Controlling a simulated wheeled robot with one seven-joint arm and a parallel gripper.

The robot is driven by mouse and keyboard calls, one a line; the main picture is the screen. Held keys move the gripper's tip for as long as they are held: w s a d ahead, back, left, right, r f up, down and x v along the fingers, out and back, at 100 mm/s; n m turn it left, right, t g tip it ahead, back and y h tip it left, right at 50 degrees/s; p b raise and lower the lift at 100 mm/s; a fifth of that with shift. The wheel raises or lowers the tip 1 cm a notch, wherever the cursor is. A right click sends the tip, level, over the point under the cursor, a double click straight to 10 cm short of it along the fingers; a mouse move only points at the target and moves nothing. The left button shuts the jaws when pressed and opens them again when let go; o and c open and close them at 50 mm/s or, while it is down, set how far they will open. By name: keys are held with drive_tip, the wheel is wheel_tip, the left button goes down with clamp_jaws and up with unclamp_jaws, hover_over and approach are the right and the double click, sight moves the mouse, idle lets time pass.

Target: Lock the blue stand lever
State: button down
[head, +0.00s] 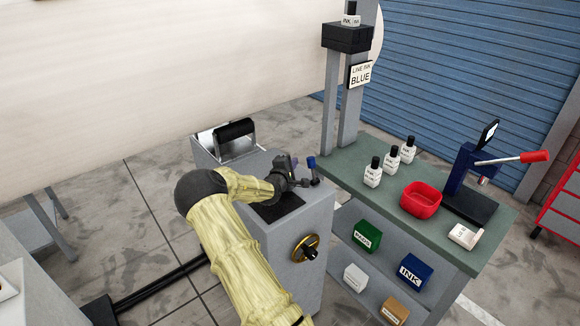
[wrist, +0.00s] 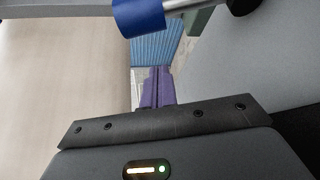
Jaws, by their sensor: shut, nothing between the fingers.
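The blue stand lever (head: 311,163) stands up from the top right corner of the grey stand (head: 292,230). In the wrist view its blue grip (wrist: 138,17) is at the top, on a metal rod that runs right to a dark pivot. My gripper (head: 295,163) is just left of the lever in the head view, above the stand's top. Its purple fingers (wrist: 157,88) are shut and empty in the wrist view. They appear apart from the grip, though depth is hard to judge. My wrist hides part of the stand's top.
A large pale roll (head: 160,70) hangs over the stand's back left. A brass handwheel (head: 305,248) is on the stand's front. A green-topped bench (head: 400,165) close on the right carries white bottles, a red bowl (head: 421,200) and a lever press (head: 470,185).

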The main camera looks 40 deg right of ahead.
sight(313, 168)
drive_tip(key=s, duration=0.1)
drive_tip(key=s+d+r+p, duration=0.1)
drive_tip(key=shift+s+d+r, duration=0.1)
drive_tip(key=shift+s, duration=0.7)
drive_tip(key=shift+w, duration=0.1)
